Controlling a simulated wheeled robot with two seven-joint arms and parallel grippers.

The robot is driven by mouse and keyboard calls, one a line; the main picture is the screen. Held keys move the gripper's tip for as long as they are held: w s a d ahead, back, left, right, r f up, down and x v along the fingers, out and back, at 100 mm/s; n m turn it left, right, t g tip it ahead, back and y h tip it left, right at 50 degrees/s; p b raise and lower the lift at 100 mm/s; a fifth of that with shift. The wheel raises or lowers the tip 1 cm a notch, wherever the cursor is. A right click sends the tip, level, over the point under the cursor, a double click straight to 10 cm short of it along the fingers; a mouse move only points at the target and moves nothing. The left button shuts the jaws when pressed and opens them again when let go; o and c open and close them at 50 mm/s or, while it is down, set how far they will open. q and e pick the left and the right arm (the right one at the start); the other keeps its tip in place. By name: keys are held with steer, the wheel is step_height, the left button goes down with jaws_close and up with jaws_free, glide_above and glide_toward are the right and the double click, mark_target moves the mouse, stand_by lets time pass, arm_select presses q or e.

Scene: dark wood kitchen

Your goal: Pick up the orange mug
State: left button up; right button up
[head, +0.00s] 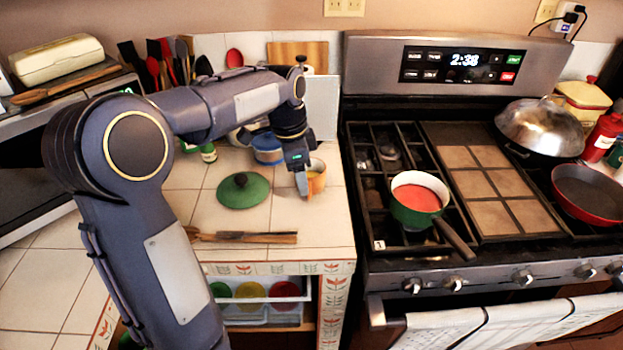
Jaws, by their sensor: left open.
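The orange mug (317,181) stands upright on the tiled counter, close to the stove's left side. My left gripper (301,184) comes down from above at the mug's left side. It is open, and one finger shows in front of the mug's left part. The other finger is hidden or too small to make out, and I cannot tell whether the gripper touches the mug. My right gripper is not in view.
A green lid (243,191) lies left of the mug, with wooden utensils (245,237) in front. A blue container (268,149) stands behind. The stove (456,262) on the right holds a green pan (417,199). Bare tiles lie in front of the mug.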

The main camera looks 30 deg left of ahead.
mark_target(310, 181)
arm_select(q)
steer(key=w+f+m, duration=0.1)
steer(key=w+f, duration=0.1)
steer(key=f, duration=0.1)
steer(key=w+f+m, duration=0.1)
steer(key=w+f, duration=0.1)
steer(key=f, duration=0.2)
steer(key=w+a+f+g+y, duration=0.1)
steer(key=f, duration=0.2)
steer(key=shift+w+f+m+p, duration=0.25)
steer(key=shift+w+m+p, duration=0.05)
steer(key=shift+w+m, duration=0.1)
steer(key=c, duration=1.2)
